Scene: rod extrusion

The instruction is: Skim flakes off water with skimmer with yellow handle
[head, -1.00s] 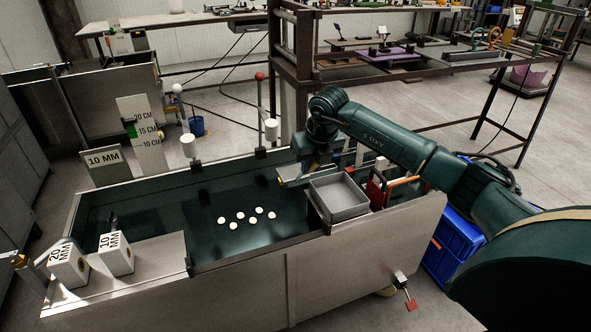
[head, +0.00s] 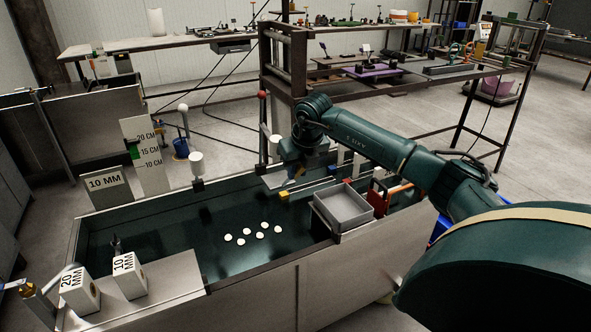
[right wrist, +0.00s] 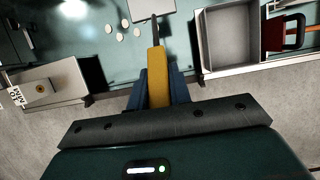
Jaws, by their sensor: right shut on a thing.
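The skimmer's yellow handle (right wrist: 157,75) is held between the blue fingers of my right gripper (right wrist: 158,85) in the right wrist view. The skimmer's pale flat plate (right wrist: 153,8) shows beyond the handle at the top edge. In the head view my right gripper (head: 287,186) is over the far right part of the tank, left of the grey tray. Several white flakes (head: 262,231) float on the dark water (head: 200,235), left of and nearer than the gripper; some flakes (right wrist: 121,36) also show in the right wrist view. My left gripper is not in view.
An open grey tray (head: 343,210) sits on the tank's right end, beside a red-framed item (head: 379,195). Blocks marked 20 MM (head: 78,293) and 10 MM (head: 128,275) stand on the left ledge. White-topped posts (head: 197,165) line the far rim. The left water is clear.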

